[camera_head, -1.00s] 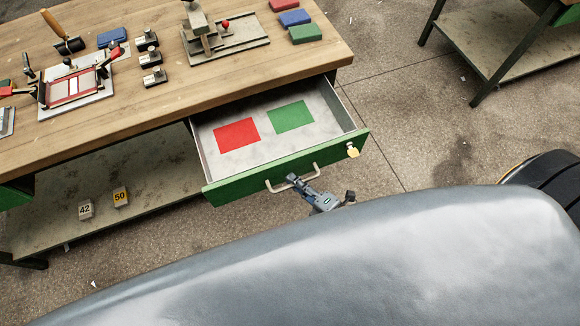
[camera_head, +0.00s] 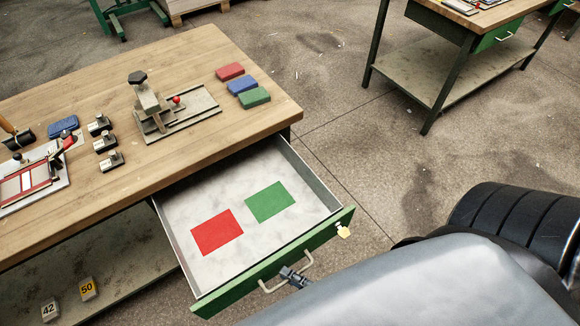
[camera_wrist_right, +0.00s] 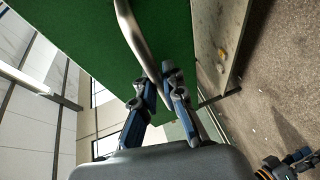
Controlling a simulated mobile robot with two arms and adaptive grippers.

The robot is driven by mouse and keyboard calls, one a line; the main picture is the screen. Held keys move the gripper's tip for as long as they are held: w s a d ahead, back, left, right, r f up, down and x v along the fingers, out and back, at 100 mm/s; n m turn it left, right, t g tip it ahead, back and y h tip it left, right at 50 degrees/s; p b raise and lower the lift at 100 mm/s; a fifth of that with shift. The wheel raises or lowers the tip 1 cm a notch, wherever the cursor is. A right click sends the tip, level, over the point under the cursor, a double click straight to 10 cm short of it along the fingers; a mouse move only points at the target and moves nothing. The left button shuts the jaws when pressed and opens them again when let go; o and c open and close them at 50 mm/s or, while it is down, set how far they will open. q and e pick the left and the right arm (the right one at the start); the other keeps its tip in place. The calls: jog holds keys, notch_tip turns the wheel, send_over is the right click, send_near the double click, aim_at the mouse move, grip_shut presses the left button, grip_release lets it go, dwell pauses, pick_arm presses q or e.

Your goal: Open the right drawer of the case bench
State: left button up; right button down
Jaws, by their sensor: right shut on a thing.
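The case bench (camera_head: 190,165) has a wooden top and stands at the left of the head view. Its right drawer (camera_head: 268,265), with a green front, is pulled well out. A red rectangle (camera_head: 217,232) and a green rectangle (camera_head: 270,202) lie flat on its pale floor. My right gripper (camera_head: 290,273) is at the drawer's pale bar handle (camera_head: 308,260), in front of the green front. In the right wrist view, the fingers (camera_wrist_right: 160,85) are closed around the handle (camera_wrist_right: 132,30).
Fixtures and small colored boxes (camera_head: 242,85) stand on the bench top. Number blocks (camera_head: 87,288) are on the lower shelf. Another bench (camera_head: 425,60) stands at upper right; floor between is clear.

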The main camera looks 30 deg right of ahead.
jog(key=c, duration=1.7)
grip_release()
jog(key=shift+s, duration=0.15)
jog(key=v, duration=1.1)
jog(key=shift+s+d+r, duration=0.15)
jog(key=shift+s+d, duration=0.05)
jog(key=shift+s, duration=0.15)
